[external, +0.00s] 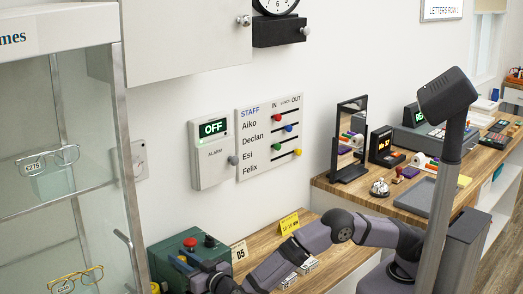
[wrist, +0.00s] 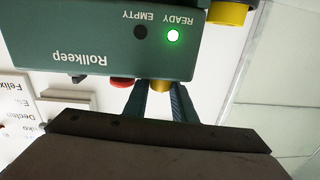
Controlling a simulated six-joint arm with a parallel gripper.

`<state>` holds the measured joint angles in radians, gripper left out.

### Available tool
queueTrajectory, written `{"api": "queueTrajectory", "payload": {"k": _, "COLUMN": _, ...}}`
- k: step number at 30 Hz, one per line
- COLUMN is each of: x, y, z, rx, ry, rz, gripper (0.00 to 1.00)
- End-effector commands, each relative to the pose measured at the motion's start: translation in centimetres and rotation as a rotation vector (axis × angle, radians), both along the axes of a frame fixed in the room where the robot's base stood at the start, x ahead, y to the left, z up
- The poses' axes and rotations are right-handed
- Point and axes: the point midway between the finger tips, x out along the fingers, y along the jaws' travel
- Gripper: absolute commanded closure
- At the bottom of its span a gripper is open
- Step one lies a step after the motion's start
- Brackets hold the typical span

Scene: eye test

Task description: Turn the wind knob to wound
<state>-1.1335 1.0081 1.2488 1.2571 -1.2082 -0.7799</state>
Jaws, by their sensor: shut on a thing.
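A green box marked Rollkeep (wrist: 95,45) fills the top of the wrist view, upside down. Its READY lamp (wrist: 172,36) glows green and its EMPTY lamp (wrist: 140,32) is dark. My gripper (wrist: 161,92) has its two fingers on either side of a small yellow knob (wrist: 160,85) at the box's edge and is shut on it. No label for this knob is readable. A red button (wrist: 122,82) is beside it. A larger yellow part (wrist: 227,13) sits on the box's side. In the external view the green box (external: 176,268) stands at bottom centre, partly behind my gripper.
An alarm panel (external: 211,154) reading OFF and a staff board (external: 270,136) hang on the wall above. A clock on a black box (external: 278,31) is higher up. A glass cabinet (external: 55,130) stands at left. A yellow card (external: 289,223) stands on the wooden counter.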

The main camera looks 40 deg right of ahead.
Motion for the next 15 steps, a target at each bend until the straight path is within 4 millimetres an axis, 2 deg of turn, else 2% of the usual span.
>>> {"api": "queueTrajectory", "payload": {"k": 15, "x": 0.0, "y": 0.06, "z": -0.12, "rx": 0.004, "ry": -0.002, "rz": -0.181, "gripper": 0.99}}
